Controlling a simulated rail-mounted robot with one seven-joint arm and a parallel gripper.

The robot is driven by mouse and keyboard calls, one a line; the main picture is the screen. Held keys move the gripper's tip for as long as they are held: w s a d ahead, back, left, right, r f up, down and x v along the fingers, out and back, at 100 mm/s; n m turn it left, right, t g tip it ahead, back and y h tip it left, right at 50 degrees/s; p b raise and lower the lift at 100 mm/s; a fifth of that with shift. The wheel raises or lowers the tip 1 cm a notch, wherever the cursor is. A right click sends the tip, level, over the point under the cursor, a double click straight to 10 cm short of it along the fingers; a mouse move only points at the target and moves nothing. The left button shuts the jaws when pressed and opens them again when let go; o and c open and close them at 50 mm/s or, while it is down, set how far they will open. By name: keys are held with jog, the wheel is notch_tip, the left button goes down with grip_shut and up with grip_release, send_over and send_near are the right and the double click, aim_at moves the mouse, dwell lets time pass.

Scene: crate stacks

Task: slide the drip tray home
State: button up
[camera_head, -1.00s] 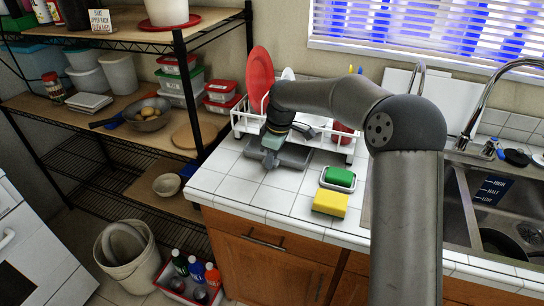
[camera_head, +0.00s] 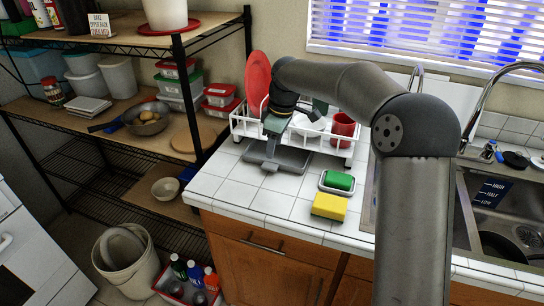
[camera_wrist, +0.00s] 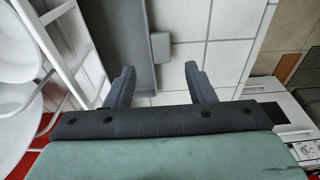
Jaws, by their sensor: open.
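The drip tray (camera_head: 292,160) is a flat grey tray on the white tiled counter, sticking out from the front of the white dish rack (camera_head: 345,152). In the wrist view, the tray (camera_wrist: 118,32) runs along the left of centre, with a small grey tab (camera_wrist: 160,47) on its right edge. My gripper (camera_head: 268,152) is above the near-left part of the tray in the head view. In the wrist view my gripper (camera_wrist: 158,75) has its two dark fingers spread, with the tab and bare tile beyond the gap. Nothing is held. Whether a finger touches the tray is unclear.
The rack holds a red plate (camera_head: 257,82), white dishes and a red mug (camera_head: 343,127). A green sponge (camera_head: 339,180) on a small dish and a yellow sponge (camera_head: 329,206) lie on the counter. The sink (camera_head: 500,205) is at right, shelves at left.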

notch_tip(320, 180, up, 5)
jog(key=s+d+f+m, duration=0.3)
jog(key=s+d+m, duration=0.1)
jog(key=s, duration=0.8)
jog(key=s+d+f+m+h, duration=0.1)
jog(key=s+d+f+m, duration=0.2)
jog(key=s, duration=0.8)
jog(key=s+d+f+m, duration=0.4)
jog(key=s+d+m, duration=0.3)
jog(key=s, duration=0.5)
jog(key=shift+s+d, duration=0.35)
jog(key=shift+d, duration=0.5)
jog(key=shift+o, duration=0.5)
jog(key=shift+w+r, duration=0.1)
